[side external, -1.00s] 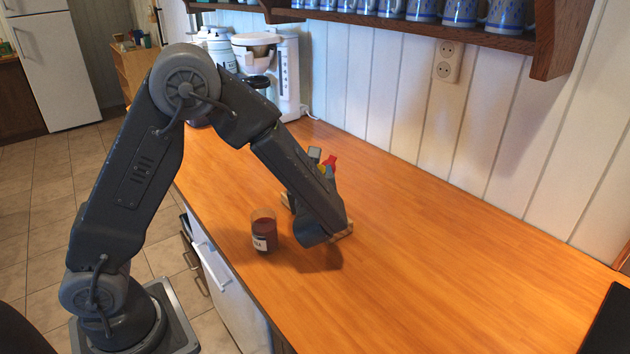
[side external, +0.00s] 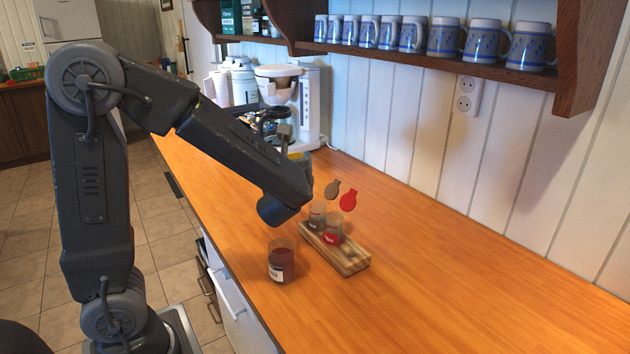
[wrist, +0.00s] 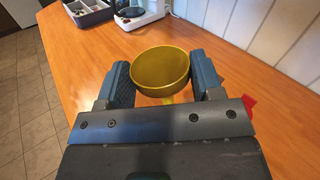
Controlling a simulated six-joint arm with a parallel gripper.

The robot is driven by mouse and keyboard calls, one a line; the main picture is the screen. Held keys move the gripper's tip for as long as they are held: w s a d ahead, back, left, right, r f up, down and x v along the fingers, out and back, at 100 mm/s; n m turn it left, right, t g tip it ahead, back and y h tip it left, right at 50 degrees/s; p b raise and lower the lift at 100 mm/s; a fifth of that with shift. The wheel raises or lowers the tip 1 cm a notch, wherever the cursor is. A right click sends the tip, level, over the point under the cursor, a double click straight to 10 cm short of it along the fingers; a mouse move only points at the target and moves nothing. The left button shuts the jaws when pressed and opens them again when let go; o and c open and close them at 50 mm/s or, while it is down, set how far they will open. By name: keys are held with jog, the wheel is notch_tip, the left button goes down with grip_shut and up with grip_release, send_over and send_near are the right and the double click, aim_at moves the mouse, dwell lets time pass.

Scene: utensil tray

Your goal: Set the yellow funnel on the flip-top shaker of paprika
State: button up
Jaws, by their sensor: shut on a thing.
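The yellow funnel (wrist: 162,72) is between the two blue-grey fingers of my gripper (wrist: 158,64) in the wrist view, its wide mouth facing the camera. In the side view only a little of the funnel (side external: 298,156) shows, behind my wrist and above the counter. The wooden rack (side external: 352,262) holds two clear flip-top shakers with raised lids. The nearer shaker (side external: 332,229) has red contents and a red lid (side external: 348,201), which fits paprika; its label is too small to read. The funnel is apart from it. My gripper is left of and above the rack.
The other shaker (side external: 316,215) has a grey-brown lid (side external: 332,189). An open glass jar of dark red powder (side external: 281,262) stands in front of the rack. A coffee maker (side external: 308,105) is at the back. The counter to the right is clear.

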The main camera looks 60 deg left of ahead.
jog(key=shift+s+a+r, duration=0.55)
jog(key=shift+a, duration=0.15)
jog(key=shift+w+d+f+m+t+h, duration=0.1)
jog(key=shift+w+d+m+t+h, duration=0.2)
jog(key=shift+t, duration=0.1)
jog(key=w+d+f+m+t+h, duration=0.1)
jog(key=d+m, duration=0.1)
jog(key=w+d+f+m+t+h, duration=0.1)
jog(key=w+d+h, duration=0.1)
jog(key=d, duration=0.1)
jog(key=w+d+f+m+t+h, duration=0.1)
jog(key=w+d+m+t, duration=0.1)
jog(key=shift+w+d+f+m+h, duration=0.25)
jog(key=shift+d+f+m+h, duration=0.05)
jog(key=shift+d, duration=0.1)
notch_tip(320, 180, down, 6)
jog(key=shift+w+d, duration=0.2)
jog(key=shift+d, duration=0.15)
jog(key=shift+f, duration=0.4)
jog(key=o, duration=0.7)
